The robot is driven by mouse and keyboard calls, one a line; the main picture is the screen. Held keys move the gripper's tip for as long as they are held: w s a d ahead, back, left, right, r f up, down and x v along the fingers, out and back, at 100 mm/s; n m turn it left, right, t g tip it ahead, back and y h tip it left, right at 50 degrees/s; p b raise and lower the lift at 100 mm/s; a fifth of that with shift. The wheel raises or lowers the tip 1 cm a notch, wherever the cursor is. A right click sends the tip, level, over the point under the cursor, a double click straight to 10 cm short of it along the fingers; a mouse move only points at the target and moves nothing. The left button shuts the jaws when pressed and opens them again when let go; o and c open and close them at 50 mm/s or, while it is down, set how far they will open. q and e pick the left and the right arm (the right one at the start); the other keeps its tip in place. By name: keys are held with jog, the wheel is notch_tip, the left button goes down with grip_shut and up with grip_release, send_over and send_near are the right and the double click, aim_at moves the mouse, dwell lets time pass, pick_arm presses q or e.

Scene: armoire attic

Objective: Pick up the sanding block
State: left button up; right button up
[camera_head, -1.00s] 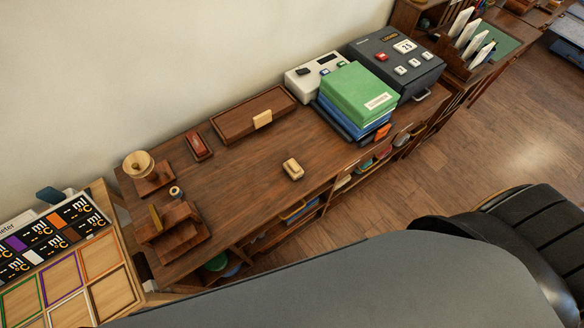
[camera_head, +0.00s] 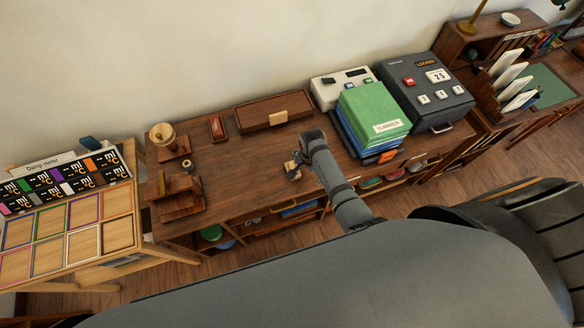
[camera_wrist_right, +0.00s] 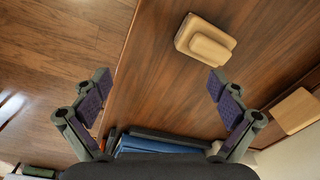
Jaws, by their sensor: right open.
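The sanding block, a small pale wooden block with a raised top, lies on the brown wooden cabinet top. In the head view the sanding block (camera_head: 294,174) is partly covered by my right gripper (camera_head: 296,161), which is above and beside it. In the right wrist view the sanding block (camera_wrist_right: 205,42) shows whole, beyond the fingertips and right of centre. My right gripper (camera_wrist_right: 160,85) is open there, its purple-padded fingers wide apart with nothing between them. My left gripper is not in view.
A long wooden box (camera_head: 272,110) lies against the wall. The cabinet top (camera_head: 240,165) is clear left of the block.

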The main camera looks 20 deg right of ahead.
aim_at(294, 166)
jog(key=w+a+r+m, duration=0.2)
jog(key=w+r+m, duration=0.1)
jog(key=w+a+r+m, duration=0.1)
jog(key=r, duration=0.1)
jog(key=shift+w+a+r+g+p, duration=0.1)
jog(key=shift+w+a+g+p, duration=0.2)
jog(key=shift+w+g+p, duration=0.1)
jog(key=shift+w+a+r+m, duration=0.1)
jog(key=shift+a+m, duration=0.05)
jog(key=shift+m, duration=0.25)
jog(key=shift+a, duration=0.1)
notch_tip(294, 166, down, 6)
jog(key=b, duration=0.6)
jog(key=shift+r, duration=0.25)
jog(key=shift+w, duration=0.1)
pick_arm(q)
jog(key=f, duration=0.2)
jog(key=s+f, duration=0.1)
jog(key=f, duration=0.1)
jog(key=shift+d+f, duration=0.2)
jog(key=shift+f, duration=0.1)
